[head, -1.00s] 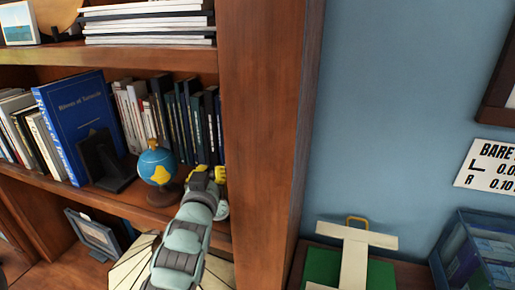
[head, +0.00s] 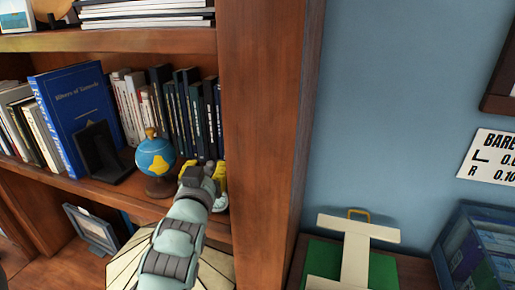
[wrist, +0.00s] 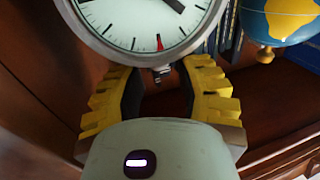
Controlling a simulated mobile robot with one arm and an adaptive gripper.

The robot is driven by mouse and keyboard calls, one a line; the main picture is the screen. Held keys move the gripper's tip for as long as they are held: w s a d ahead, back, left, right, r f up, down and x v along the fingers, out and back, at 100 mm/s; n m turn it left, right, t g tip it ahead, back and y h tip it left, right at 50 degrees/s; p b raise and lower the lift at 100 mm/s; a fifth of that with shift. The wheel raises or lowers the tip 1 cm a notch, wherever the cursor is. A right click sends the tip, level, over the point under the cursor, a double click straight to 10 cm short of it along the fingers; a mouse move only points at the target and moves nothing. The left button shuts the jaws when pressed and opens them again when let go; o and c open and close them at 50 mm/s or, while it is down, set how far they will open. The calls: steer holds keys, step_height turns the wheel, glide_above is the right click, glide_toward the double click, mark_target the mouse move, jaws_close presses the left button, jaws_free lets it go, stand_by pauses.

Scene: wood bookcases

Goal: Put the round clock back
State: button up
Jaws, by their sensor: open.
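The round clock (wrist: 150,25) shows in the wrist view as a white dial with a metal rim, black hands and a red hand. A small metal fitting sits on its rim, in the gap between my fingers. My gripper (wrist: 160,78) is open, its yellow fingers either side of that fitting; I cannot tell whether they touch the rim. In the head view my gripper (head: 204,174) is at the right end of the middle shelf (head: 125,197), right of the globe.
The globe (head: 155,157) stands close left of my gripper; it also shows in the wrist view (wrist: 283,20). Books (head: 185,110) line the shelf behind. A dark stand (head: 98,150) and blue book (head: 75,115) are farther left. The upright side panel (head: 258,130) is close right.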

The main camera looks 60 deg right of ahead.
steer(key=shift+s+a+f+b, duration=0.25)
steer(key=shift+s+a+b, duration=0.3)
steer(key=shift+a+b, duration=0.25)
steer(key=p+v, duration=0.3)
steer(key=v, duration=0.4)
steer(key=shift+s+a+r, duration=0.15)
steer(key=shift+a+r, duration=0.1)
steer(key=shift+r, duration=0.05)
